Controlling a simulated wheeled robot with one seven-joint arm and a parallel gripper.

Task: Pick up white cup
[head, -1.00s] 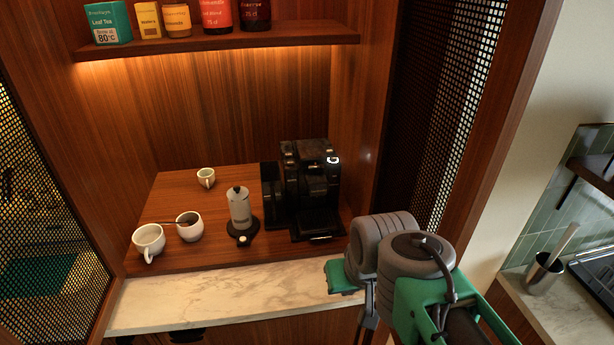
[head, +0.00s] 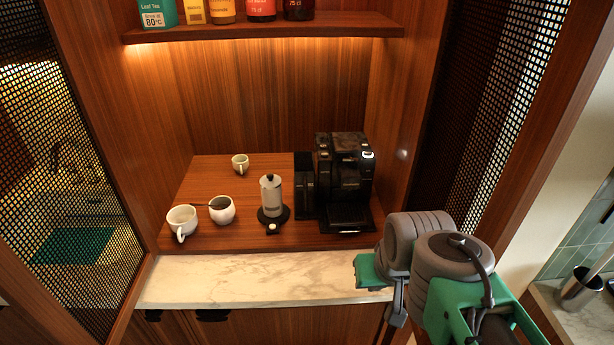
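A white cup (head: 182,221) with its handle toward the front stands at the left front of the wooden counter board (head: 205,180). A white bowl-like pot (head: 222,209) with dark contents and a dark spoon stands just right of it. A smaller white cup (head: 240,163) stands farther back. My arm reaches in at the lower right, well right of all the cups. My gripper is at its green and grey end (head: 376,272), near the marble edge; its fingers cannot be made out clearly, and I see nothing held.
A grey moka-like pot (head: 271,195) stands on a dark base mid-board. A black coffee machine (head: 343,180) stands at the right, near my arm. A shelf (head: 270,30) with boxes and jars hangs above. The marble front strip (head: 250,280) is clear. Mesh side panels flank the niche.

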